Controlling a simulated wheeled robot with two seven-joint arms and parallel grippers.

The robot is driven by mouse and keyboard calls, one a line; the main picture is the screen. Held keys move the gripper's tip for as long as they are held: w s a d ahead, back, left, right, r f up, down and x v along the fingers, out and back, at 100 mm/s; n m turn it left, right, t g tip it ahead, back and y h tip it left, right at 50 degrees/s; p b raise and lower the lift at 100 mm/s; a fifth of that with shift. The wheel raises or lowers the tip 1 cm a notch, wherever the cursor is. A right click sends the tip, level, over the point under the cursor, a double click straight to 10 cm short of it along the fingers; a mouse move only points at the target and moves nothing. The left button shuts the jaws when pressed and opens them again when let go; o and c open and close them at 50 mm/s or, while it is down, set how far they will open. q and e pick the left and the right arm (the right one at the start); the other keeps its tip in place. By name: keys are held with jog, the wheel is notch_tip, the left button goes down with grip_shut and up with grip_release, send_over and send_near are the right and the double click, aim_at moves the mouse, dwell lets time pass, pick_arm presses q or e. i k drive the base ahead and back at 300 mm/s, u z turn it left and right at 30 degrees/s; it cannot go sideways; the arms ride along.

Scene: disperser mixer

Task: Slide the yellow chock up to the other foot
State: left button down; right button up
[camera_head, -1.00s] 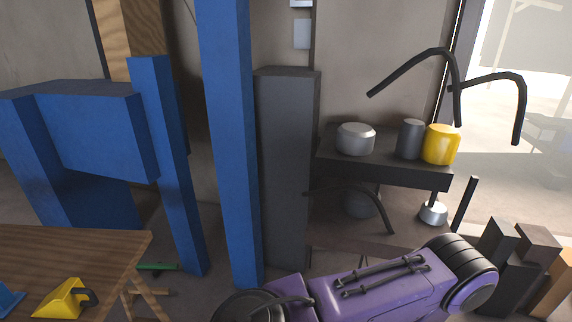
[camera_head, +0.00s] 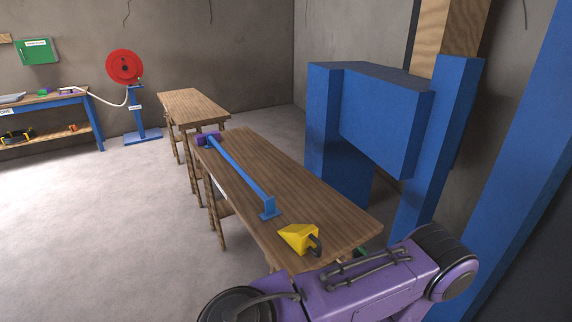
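The yellow chock (camera_head: 299,238), a wedge with a dark handle, lies on the near end of a wooden table (camera_head: 312,198). A long blue bar (camera_head: 236,167) lies along the table. A purple arm link of mine crosses the bottom of the view, just in front of the table's near end. Neither of my grippers can be made out.
Blue machine columns (camera_head: 441,150) stand right of the table. A second wooden table (camera_head: 194,107) stands beyond it. A red reel on a blue stand (camera_head: 142,118) and a blue-legged workbench (camera_head: 60,106) are at the back left. The floor at left is clear.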

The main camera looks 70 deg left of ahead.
aim_at(303, 238)
jog(key=u, duration=0.05)
jog(key=i, duration=1.6)
jog(key=u, duration=2.95)
